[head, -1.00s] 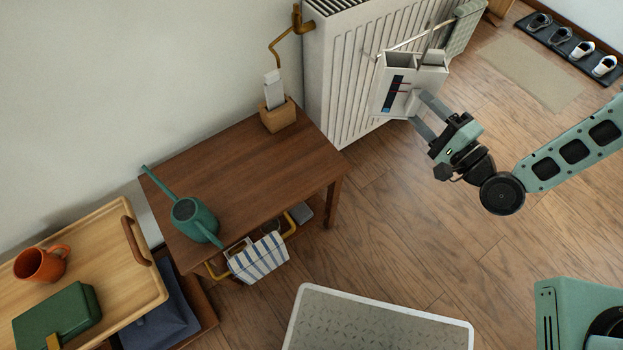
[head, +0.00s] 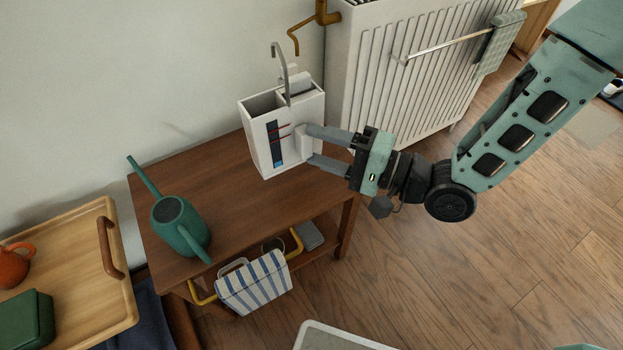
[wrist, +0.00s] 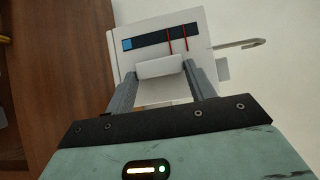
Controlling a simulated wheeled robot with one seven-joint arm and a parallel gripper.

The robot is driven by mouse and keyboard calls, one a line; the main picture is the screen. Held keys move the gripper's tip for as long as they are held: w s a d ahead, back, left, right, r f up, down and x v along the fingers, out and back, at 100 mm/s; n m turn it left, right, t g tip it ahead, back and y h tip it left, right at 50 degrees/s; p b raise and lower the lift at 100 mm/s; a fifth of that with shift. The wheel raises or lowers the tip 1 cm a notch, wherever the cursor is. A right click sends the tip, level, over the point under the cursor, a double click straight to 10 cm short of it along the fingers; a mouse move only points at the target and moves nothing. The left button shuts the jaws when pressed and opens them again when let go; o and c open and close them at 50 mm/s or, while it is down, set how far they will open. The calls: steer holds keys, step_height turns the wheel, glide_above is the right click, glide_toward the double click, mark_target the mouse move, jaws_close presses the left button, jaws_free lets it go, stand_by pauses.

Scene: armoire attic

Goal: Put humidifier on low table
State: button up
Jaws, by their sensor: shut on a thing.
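The humidifier (head: 259,142) is a white box with open compartments on top and a dark, blue-marked strip with red lines on its front. My gripper (head: 307,146) is shut on the pale block on its front. The wrist view shows the humidifier (wrist: 153,28) between the grey fingers (wrist: 160,75). The low table (head: 222,165) is brown wood with a lower shelf. The humidifier is upright, over the table's back right part in the head view. I cannot tell whether its base touches the top. A grey hook (head: 279,60) rises at its top.
A green watering can (head: 178,226) stands on the table's left part. A white radiator (head: 410,85) stands behind on the right. The wooden box seen earlier at the table's back is hidden. The tabletop's middle is bare.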

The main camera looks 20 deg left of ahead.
step_height(320, 180, down, 8)
steer(key=shift+r+b, duration=0.15)
steer(key=shift+b, duration=1)
steer(key=o, duration=1.2)
steer(key=shift+f, duration=0.2)
